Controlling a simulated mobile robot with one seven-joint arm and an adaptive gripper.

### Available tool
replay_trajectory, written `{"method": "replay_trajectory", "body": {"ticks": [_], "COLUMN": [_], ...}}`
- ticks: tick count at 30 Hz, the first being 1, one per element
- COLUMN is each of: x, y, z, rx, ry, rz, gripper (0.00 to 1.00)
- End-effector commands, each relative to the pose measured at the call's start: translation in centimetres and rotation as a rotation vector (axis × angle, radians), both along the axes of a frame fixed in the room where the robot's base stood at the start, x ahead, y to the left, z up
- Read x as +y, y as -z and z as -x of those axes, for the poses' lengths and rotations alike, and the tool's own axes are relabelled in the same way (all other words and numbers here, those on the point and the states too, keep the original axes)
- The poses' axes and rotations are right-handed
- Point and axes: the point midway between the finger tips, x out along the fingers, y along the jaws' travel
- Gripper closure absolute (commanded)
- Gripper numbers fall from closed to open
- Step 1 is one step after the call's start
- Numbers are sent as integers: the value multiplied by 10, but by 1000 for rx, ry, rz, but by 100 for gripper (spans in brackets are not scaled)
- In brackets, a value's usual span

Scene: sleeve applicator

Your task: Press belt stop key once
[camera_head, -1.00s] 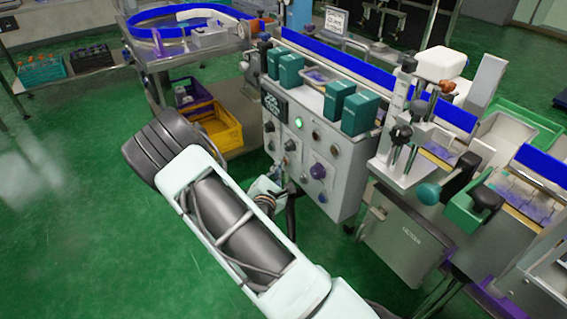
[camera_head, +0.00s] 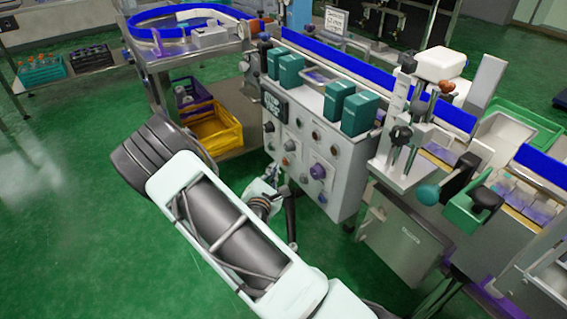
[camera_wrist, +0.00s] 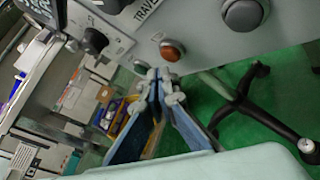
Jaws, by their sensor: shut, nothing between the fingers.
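The grey control panel (camera_head: 320,183) faces my arm in the head view, with several knobs, buttons and lamps. In the wrist view an orange-red button (camera_wrist: 172,50) sits on the panel's lower edge, just beyond and above my fingertips. A larger dark grey round button (camera_wrist: 244,14) is to its right, and a black knob (camera_wrist: 95,40) is to its left. A label reading "TRAVEL" is partly visible; I cannot read which button is the belt stop key. My gripper (camera_wrist: 160,76) is shut and empty, and it appears apart from the buttons. In the head view my arm partly hides it.
Teal boxes (camera_head: 361,112) stand on top of the panel cabinet. The conveyor with blue rails (camera_head: 333,56) runs behind it. A yellow crate (camera_head: 217,130) sits on a low shelf at left. Green floor (camera_head: 70,220) is open on the left. A black-legged stand (camera_wrist: 240,97) is below the panel.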

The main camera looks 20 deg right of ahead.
Motion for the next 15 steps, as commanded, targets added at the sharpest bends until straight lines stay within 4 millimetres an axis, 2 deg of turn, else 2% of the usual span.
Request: {"method": "replay_trajectory", "body": {"ticks": [15], "x": [42], "y": [-1], "z": [13], "rx": [0], "ry": [-2], "rz": [1], "gripper": [100]}}
